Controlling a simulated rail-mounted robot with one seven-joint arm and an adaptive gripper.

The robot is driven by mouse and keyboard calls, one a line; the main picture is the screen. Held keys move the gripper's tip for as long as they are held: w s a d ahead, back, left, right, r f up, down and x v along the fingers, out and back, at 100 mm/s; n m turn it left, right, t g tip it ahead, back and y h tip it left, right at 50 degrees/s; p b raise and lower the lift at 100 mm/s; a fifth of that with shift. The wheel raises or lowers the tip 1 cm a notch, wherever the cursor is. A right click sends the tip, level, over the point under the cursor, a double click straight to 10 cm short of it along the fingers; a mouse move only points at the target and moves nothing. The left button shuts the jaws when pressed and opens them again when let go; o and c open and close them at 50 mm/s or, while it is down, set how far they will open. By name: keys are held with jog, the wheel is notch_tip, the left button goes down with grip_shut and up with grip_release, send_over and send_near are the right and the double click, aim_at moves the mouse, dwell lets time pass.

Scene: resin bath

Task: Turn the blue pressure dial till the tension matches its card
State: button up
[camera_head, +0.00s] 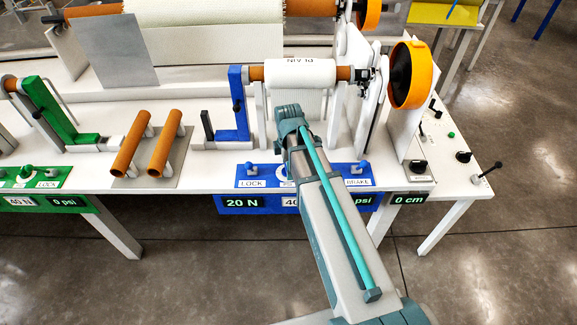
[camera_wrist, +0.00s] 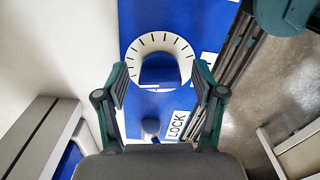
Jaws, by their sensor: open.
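I cannot tell the fingertips' height relative to the knob. In the head view my arm hides most of the dial; part of its white ring (camera_head: 281,172) shows. On the blue front, a dark display (camera_head: 242,203) reads 20 N. Beside it a pale card (camera_head: 291,201) shows 40, its rest hidden. The pressure readout (camera_head: 364,199) shows psi, its number covered.
Blue toggles stand at LOCK (camera_head: 250,169) and BRAKE (camera_head: 357,167); the LOCK toggle (camera_wrist: 150,128) is close below the dial in the wrist view. A white roll (camera_head: 300,73) and an orange wheel (camera_head: 410,75) stand behind. A green station (camera_head: 30,177) is left.

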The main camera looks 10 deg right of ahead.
jog(key=shift+f, duration=0.1)
jog(key=shift+c, duration=0.2)
jog(key=c, duration=1.1)
jog(key=shift+m, duration=0.3)
jog(key=m, duration=0.2)
jog(key=shift+m, duration=0.4)
jog(key=m+p, duration=0.1)
jog(key=m, duration=0.3)
jog(key=shift+s+m, duration=0.1)
jog(key=shift+m, duration=0.2)
jog(key=m, duration=0.3)
jog(key=shift+a+m, duration=0.1)
jog(key=shift+m, duration=2.1)
